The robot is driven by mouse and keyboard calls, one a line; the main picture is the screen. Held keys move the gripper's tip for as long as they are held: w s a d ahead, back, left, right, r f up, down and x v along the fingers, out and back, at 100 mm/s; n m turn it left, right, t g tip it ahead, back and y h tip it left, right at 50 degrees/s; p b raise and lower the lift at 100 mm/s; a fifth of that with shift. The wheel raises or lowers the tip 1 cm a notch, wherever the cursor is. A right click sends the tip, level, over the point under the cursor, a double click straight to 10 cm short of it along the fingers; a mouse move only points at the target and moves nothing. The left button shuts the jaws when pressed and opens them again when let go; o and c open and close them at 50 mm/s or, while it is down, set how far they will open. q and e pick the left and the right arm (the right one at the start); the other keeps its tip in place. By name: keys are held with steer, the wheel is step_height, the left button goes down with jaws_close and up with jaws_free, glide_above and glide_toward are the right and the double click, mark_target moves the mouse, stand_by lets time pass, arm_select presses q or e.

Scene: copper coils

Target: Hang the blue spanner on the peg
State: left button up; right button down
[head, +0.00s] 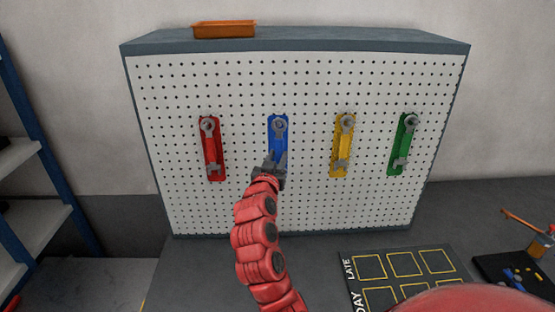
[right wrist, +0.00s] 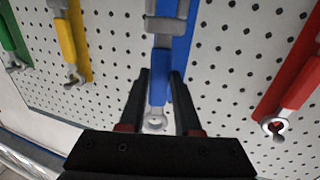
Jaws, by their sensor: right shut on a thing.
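The blue spanner (head: 279,126) is upright at the blue outline (head: 278,147) on the pegboard, its grey ring end at the top. Its blue handle (right wrist: 158,88) shows between the fingers in the right wrist view. My right gripper (head: 274,165) is shut on the spanner, over its lower part in the head view. The ring end (right wrist: 154,123) lies close to my gripper in the right wrist view. The peg is hidden, and I cannot tell whether the ring is around it. My left gripper is not in view.
On the white pegboard (head: 240,85), a red spanner (head: 210,150) hangs to the left, yellow (head: 342,150) and green (head: 402,148) spanners to the right. An orange tray (head: 224,30) sits on top. A marked mat (head: 400,257) and dark tray (head: 500,266) lie at the right.

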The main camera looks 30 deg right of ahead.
mark_target(276, 154)
steer(key=shift+w+a+p+x, duration=0.15)
steer(key=shift+p+x, duration=0.05)
steer(key=shift+x, duration=0.7)
steer(key=shift+w+a+p+x, duration=0.15)
steer(key=shift+p+x, duration=0.05)
steer(key=shift+x, duration=0.65)
steer(key=shift+w+f+b, duration=0.1)
steer(key=shift+f+b, duration=0.25)
steer(key=shift+b, duration=0.2)
steer(key=shift+w+d+f+b, duration=0.25)
steer(key=shift+w+b, duration=0.15)
steer(key=shift+b, duration=0.55)
steer(key=c, duration=0.5)
jaws_free()
